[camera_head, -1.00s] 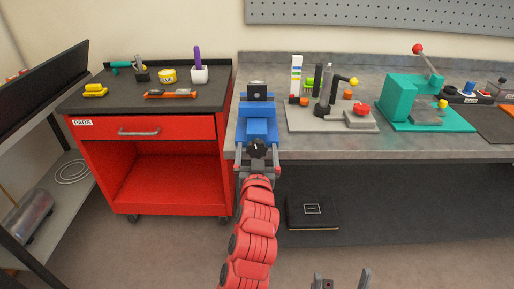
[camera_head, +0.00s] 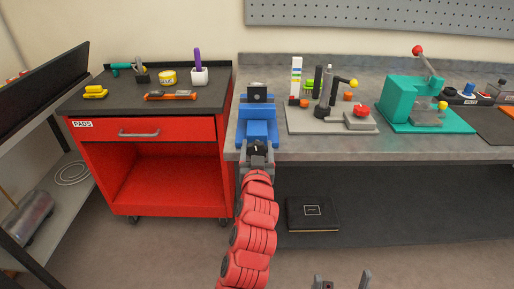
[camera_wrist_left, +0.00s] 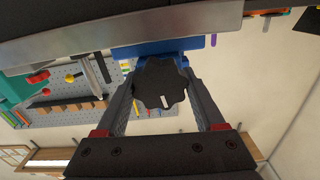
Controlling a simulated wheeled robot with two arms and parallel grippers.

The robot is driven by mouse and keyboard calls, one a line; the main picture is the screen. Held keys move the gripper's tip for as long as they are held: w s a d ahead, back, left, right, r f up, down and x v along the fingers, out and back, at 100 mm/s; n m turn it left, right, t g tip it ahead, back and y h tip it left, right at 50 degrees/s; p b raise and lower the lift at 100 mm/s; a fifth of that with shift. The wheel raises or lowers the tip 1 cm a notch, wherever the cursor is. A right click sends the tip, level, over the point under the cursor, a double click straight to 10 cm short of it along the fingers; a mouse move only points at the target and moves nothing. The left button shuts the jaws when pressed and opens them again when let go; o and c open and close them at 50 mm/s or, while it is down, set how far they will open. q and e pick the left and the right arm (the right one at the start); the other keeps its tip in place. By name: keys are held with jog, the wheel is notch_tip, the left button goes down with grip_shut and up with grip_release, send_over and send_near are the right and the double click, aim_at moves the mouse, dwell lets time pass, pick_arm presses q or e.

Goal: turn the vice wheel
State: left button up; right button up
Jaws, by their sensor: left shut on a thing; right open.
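The blue vice (camera_head: 258,130) stands at the front edge of the grey bench in the head view. Its black lobed wheel (camera_head: 257,148) faces me; in the left wrist view the wheel (camera_wrist_left: 160,83) shows a short white mark low on its face, a little right of its middle. My left gripper (camera_head: 257,154) is shut on the wheel, with one finger on each side of the rim. Its fingers also show in the left wrist view (camera_wrist_left: 159,88). My right gripper (camera_head: 341,280) is open and empty at the bottom edge of the head view, well below the bench.
A red cabinet (camera_head: 190,129) with tools on top stands left of the vice. A grey plate (camera_head: 300,121) with a small stand and a teal press (camera_head: 398,101) are to the right on the bench. A black box (camera_head: 312,214) lies beneath. Bench space beside the vice is narrow.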

pick_arm(q)
jog(key=shift+m, duration=0.3)
jog(key=m+p, duration=0.2)
jog(key=m, duration=0.1)
jog(key=shift+d+r+m, duration=0.15)
jog(key=shift+m, duration=0.15)
jog(key=shift+m+p, duration=1)
jog(key=shift+m, duration=1.2)
jog(key=o, duration=1.4)
jog(key=shift+f, duration=0.2)
jog(key=shift+c, duration=0.2)
jog(key=shift+f, duration=0.1)
